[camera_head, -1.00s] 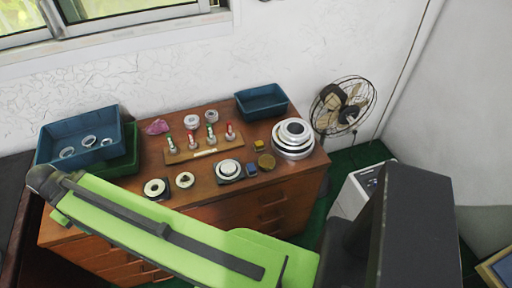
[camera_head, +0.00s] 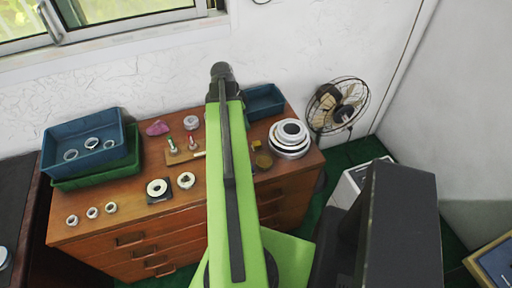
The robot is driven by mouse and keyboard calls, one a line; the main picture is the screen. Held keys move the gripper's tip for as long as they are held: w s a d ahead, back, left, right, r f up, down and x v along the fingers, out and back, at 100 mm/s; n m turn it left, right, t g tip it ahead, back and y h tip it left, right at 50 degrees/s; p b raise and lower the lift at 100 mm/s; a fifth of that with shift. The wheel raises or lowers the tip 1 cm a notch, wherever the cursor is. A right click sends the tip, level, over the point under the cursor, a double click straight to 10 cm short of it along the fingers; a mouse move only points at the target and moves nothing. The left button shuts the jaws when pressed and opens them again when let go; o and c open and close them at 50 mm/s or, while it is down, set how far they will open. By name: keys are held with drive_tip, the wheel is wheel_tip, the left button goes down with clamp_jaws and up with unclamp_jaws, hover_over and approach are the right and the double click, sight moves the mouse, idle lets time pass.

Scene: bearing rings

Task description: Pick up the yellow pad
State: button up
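The yellow pad (camera_head: 256,143) is a small yellow block on the wooden cabinet top, just right of my green arm and partly hidden by it. A round brass-coloured disc (camera_head: 264,160) lies just in front of it. My green arm reaches up across the middle of the view, over the cabinet, and ends in a dark joint near the wall. My gripper's fingers do not show, so its opening and contents cannot be seen.
Stacked silver rings (camera_head: 289,138) stand right of the pad. A blue bin (camera_head: 264,101) is behind it. Stacked bins with rings (camera_head: 84,146) are at left. Several bearings lie along the front left. A fan (camera_head: 336,105) stands right of the cabinet (camera_head: 130,213).

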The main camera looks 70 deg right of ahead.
drive_tip(key=b, duration=1.2)
hover_over(256, 143)
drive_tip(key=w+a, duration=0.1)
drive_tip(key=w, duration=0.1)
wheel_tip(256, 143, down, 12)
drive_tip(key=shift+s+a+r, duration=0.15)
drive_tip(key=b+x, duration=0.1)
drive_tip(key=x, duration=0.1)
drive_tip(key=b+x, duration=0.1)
drive_tip(key=b, duration=0.1)
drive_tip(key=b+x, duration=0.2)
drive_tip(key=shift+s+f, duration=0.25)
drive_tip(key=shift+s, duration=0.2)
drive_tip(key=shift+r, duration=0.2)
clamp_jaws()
